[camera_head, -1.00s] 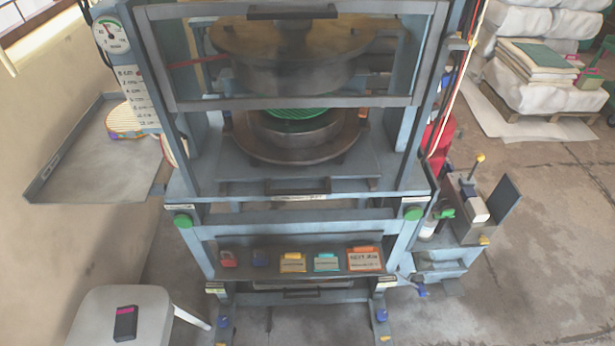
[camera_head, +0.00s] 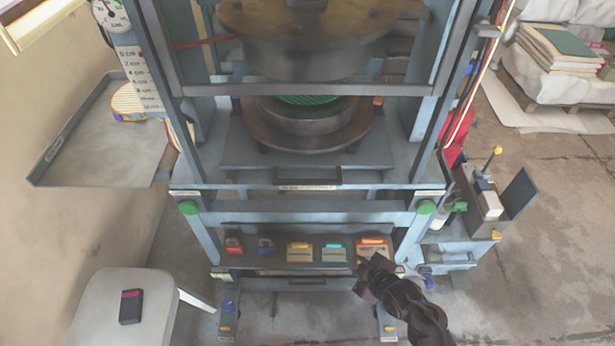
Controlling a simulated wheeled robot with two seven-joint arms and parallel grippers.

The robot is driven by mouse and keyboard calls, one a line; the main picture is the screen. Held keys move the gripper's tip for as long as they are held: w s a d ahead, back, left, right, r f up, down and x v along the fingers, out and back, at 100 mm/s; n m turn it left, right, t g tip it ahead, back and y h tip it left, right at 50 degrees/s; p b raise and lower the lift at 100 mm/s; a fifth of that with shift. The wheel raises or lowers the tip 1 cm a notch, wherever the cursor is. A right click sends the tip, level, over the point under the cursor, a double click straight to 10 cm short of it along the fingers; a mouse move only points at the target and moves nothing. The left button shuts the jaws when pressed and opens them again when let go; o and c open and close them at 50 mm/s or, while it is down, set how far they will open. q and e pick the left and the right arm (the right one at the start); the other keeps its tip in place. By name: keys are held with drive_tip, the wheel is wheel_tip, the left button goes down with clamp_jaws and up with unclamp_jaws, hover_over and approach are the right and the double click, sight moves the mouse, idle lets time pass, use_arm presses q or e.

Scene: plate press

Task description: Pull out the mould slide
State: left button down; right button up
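The mould slide (camera_head: 235,153) is a grey-blue plate in the middle of the press. It carries a dark round mould (camera_head: 300,138) with a ribbed green disc (camera_head: 308,99) in it. A dark handle (camera_head: 308,176) is at the slide's front edge. My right gripper (camera_head: 366,268) is at the lower right, below the handle, in front of the right end of the tag shelf. It looks apart from the handle. Its fingers are dark and small, so whether they are open is unclear. My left gripper is out of view.
The press has a guard bar (camera_head: 310,90) across it above the mould. Tags and padlocks, including an orange tag (camera_head: 372,249), sit on a shelf below. A side tray (camera_head: 90,160) is at left, a stool (camera_head: 125,305) at lower left, a small bench fixture (camera_head: 485,205) at right.

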drive_tip(key=w+a+r+n+t+y, duration=0.35)
drive_tip(key=w+r+n, duration=0.2)
drive_tip(key=r, duration=0.35)
drive_tip(key=n+y, duration=0.5)
drive_tip(key=n, duration=0.4)
approach(310, 184)
drive_tip(key=x, duration=0.4)
drive_tip(key=shift+t, duration=0.25)
drive_tip(key=x, duration=0.7)
drive_tip(key=shift+f+p, duration=0.15)
drive_tip(key=shift+p, duration=0.2)
clamp_jaws()
